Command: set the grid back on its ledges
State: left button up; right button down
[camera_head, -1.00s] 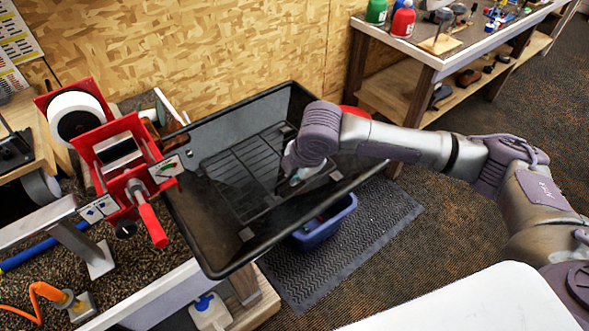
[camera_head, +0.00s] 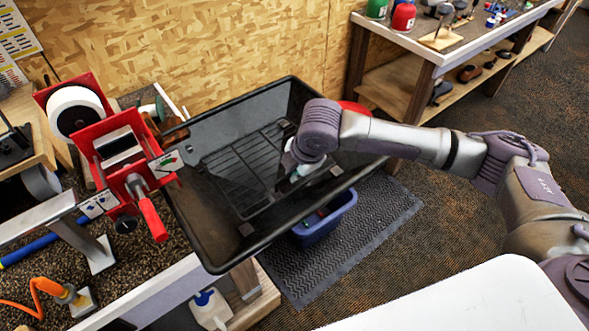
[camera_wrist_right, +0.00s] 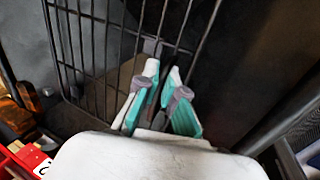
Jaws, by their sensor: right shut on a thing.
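The dark grid (camera_head: 243,160) sits inside the black tray (camera_head: 205,238), apparently tilted within its walls. Small pale tabs, which look like ledges (camera_head: 246,229), show at the tray's inner corners. My right gripper (camera_head: 297,172) reaches into the tray from the right and covers the grid's right part. In the right wrist view its teal-and-grey fingertips (camera_wrist_right: 162,80) are shut on a bar of the grid (camera_wrist_right: 92,50). I cannot tell whether the grid touches the ledges. My left gripper is not in view.
A red clamp device with a white roll (camera_head: 75,113) stands on the bench at the tray's left. A blue bin (camera_head: 328,222) sits below the tray, on a grey mat (camera_head: 372,240). A shelved table (camera_head: 440,58) is at back right.

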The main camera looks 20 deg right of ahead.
jog(key=shift+f, duration=1.05)
dwell(0.4)
jog(key=c, duration=1.2)
grip_release()
jog(key=shift+f, duration=0.1)
jog(key=v, duration=1.2)
